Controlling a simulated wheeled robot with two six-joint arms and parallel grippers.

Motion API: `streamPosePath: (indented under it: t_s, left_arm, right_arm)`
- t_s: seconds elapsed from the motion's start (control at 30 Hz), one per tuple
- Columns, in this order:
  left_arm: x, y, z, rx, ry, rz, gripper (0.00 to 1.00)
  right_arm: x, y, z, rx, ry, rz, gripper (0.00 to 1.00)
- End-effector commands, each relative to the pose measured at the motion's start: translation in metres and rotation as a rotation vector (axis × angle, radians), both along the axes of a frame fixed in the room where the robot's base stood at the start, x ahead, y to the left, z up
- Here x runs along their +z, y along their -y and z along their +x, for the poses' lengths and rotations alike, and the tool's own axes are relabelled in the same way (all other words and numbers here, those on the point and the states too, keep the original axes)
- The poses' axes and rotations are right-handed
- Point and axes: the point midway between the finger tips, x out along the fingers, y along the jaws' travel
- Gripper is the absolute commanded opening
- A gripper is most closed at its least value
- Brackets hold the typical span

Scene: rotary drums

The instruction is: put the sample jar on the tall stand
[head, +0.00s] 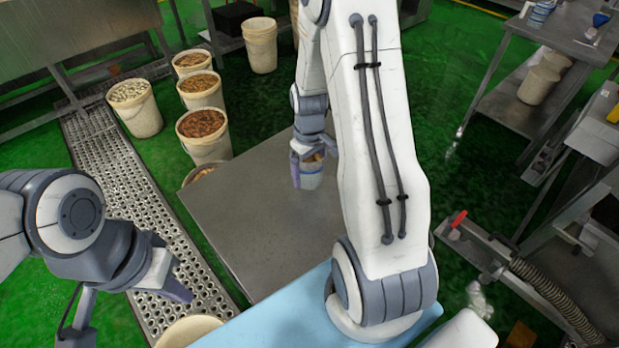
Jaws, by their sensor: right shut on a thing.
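The sample jar (311,178), a small pale container with orange-brown contents, is held upright in my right gripper (312,160). My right gripper is shut on it, with a dark finger at its left side; my arm hides part of the right side. The jar shows over a flat grey metal top (250,215), which seems to be the tall stand. I cannot tell whether the jar touches this top. My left gripper (176,278) is at the lower left, empty, its fingers apart, above the perforated metal strip.
Several white buckets (203,135) of brown pieces stand left of the grey top, beside the perforated strip (125,180). A light blue surface (275,315) lies in front. A red-handled metal fixture (465,235) and a metal table (510,100) are at the right. The grey top is largely clear.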

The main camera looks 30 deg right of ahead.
Motion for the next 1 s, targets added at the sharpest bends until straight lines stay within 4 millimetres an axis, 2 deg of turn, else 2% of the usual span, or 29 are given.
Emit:
streamPosePath:
  t_s: [0.13, 0.27, 0.67, 0.7, 1.0]
  left_arm:
    - [0.005, 0.0, 0.0, 0.0, 0.0, 0.0, 0.0]
    - [0.007, 0.0, 0.0, 0.0, 0.0, 0.0, 0.0]
    - [0.003, 0.0, 0.0, 0.0, 0.0, 0.0, 0.0]
    - [0.004, 0.0, 0.0, 0.0, 0.0, 0.0, 0.0]
    - [0.008, 0.0, 0.0, 0.0, 0.0, 0.0, 0.0]
  right_arm:
    - [-0.022, -0.001, -0.001, 0.0, -0.005, 0.002, 0.01]
    - [-0.035, 0.0, 0.0, 0.0, -0.002, 0.001, 0.01]
    - [-0.041, 0.0, 0.0, 0.0, 0.0, 0.0, 0.01]
    - [-0.04, 0.0, 0.0, 0.0, 0.0, 0.0, 1.0]
    - [-0.035, 0.0, 0.0, 0.0, 0.0, 0.0, 1.0]
